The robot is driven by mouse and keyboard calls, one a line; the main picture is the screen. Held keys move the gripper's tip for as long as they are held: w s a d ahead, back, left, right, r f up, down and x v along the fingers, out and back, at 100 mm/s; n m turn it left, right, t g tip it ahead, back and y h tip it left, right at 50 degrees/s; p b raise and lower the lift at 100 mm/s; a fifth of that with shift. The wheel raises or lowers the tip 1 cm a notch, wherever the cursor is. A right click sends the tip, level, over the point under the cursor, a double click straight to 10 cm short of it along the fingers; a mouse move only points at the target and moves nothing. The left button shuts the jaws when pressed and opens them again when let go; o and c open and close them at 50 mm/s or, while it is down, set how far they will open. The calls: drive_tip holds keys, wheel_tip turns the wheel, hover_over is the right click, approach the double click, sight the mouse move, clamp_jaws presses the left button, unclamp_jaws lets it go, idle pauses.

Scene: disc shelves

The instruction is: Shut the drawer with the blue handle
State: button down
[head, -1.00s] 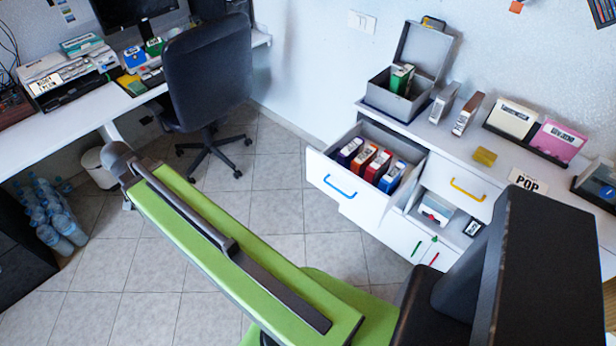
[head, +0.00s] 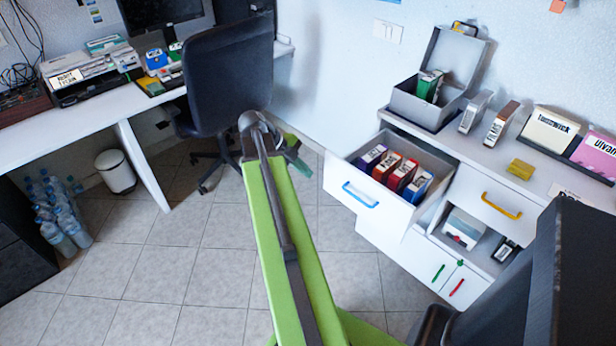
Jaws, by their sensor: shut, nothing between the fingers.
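The drawer with the blue handle (head: 361,195) is pulled out from the white cabinet at the right in the head view. Its white front (head: 345,180) faces left and toward me. Inside it stand several cases with blue, red and dark spines (head: 402,176). My green arm reaches up the middle of the picture. Beyond its far joint, my gripper (head: 301,167) shows small and partly hidden, left of the drawer front and apart from it in the picture. It is shut and empty.
A yellow-handled drawer (head: 501,206) is closed beside the open one. A grey box with a raised lid (head: 425,108) stands on the cabinet top. A dark office chair (head: 228,75) stands behind my arm.

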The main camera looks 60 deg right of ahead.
sight(336, 186)
drive_tip(key=shift+s+d+f+b, duration=0.75)
drive_tip(key=shift+d+f, duration=0.2)
drive_tip(key=shift+d, duration=0.15)
drive_tip(key=shift+s+d+f+b, duration=0.7)
drive_tip(key=shift+d+f+b, duration=0.05)
drive_tip(key=shift+d+f, duration=0.3)
drive_tip(key=shift+s+d+f+b, duration=0.75)
drive_tip(key=shift+d+f, duration=0.15)
drive_tip(key=shift+d, duration=0.2)
